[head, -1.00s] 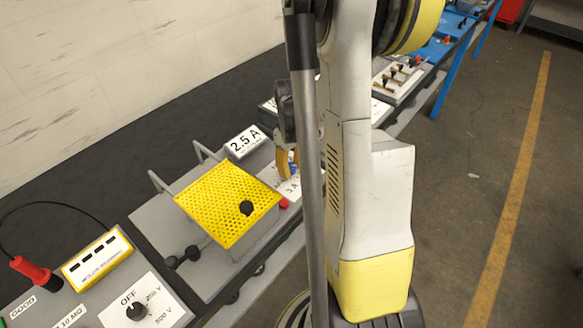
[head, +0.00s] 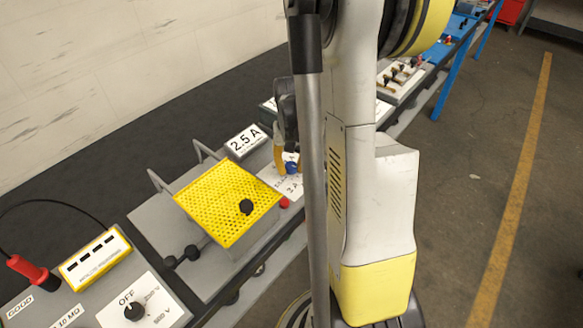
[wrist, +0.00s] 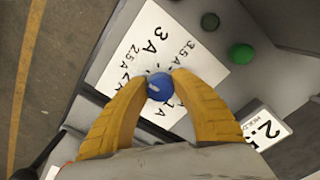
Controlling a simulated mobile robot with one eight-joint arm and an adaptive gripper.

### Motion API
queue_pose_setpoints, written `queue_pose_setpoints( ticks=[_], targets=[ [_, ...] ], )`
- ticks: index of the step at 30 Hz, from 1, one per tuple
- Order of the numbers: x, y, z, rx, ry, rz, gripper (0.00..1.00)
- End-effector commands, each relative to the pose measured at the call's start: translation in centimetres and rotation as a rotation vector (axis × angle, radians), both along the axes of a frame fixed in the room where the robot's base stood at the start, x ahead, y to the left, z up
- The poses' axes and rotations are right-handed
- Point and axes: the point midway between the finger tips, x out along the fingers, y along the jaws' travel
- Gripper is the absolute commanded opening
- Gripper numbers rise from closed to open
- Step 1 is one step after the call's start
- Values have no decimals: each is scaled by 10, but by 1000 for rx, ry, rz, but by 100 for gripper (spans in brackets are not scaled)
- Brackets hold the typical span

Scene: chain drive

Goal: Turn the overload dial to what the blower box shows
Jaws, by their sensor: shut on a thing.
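The blue overload dial (head: 291,168) sits on a white scale plate (wrist: 150,45) marked in amps, with 2.5 A, 3 A and 3.5 A readable. My gripper (wrist: 160,81) is shut on the dial, one yellow finger on each side. In the wrist view the dial (wrist: 160,90) shows a short pale mark on top; which number it points to I cannot tell. The blower box label (head: 246,142) reads 2.5 A in large print. It also shows partly, tilted, in the wrist view (wrist: 268,130). In the head view my arm hides part of the scale.
A yellow mesh guard (head: 222,200) with a black knob stands left of the dial. A red button (head: 284,203) is close by it. A green button (wrist: 241,54) sits beside the scale plate. Nearer is a panel with an OFF selector (head: 135,311). Floor on the right is clear.

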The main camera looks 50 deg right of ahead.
Motion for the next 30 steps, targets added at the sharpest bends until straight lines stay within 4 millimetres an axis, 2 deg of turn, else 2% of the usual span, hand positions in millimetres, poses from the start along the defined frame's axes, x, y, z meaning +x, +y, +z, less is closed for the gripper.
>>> queue_pose_setpoints(
  ticks=[20, 21, 22, 30],
  targets=[
    [0, 0, 0, 1, 1, -64, 0],
    [0, 0, 0, 1, 1, -64, 42],
    [0, 0, 0, 1, 1, -64, 51],
    [0, 0, 0, 0, 0, -63, 53]
  ],
)
